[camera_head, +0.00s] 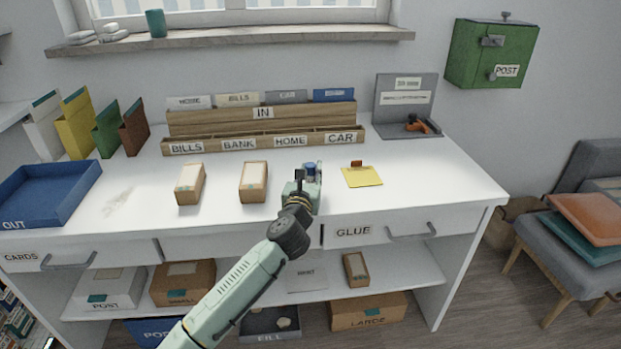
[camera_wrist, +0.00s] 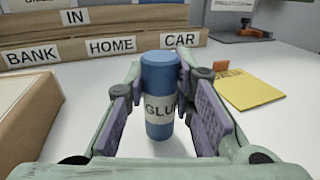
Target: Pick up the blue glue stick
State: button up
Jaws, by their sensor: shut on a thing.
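The blue glue stick (camera_wrist: 159,75) stands upright between the fingers of my gripper (camera_wrist: 160,105) in the wrist view. It has a blue body and a white band reading "GLU", the rest of the word hidden by a finger. My gripper is shut on it. In the head view, my gripper (camera_head: 306,178) is over the desk top, and the blue glue stick (camera_head: 311,171) shows small between its fingers. I cannot tell whether the glue stick's base touches the desk.
A brown box (camera_head: 254,182) is left of my gripper, and a yellow notepad (camera_head: 361,177) is right of it. The labelled wooden organizer (camera_head: 240,146) stands behind. A blue OUT tray (camera_head: 50,195) is at far left. The desk's right end (camera_head: 450,185) is clear.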

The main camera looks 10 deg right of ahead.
grip_shut()
jog(key=shift+r, duration=0.15)
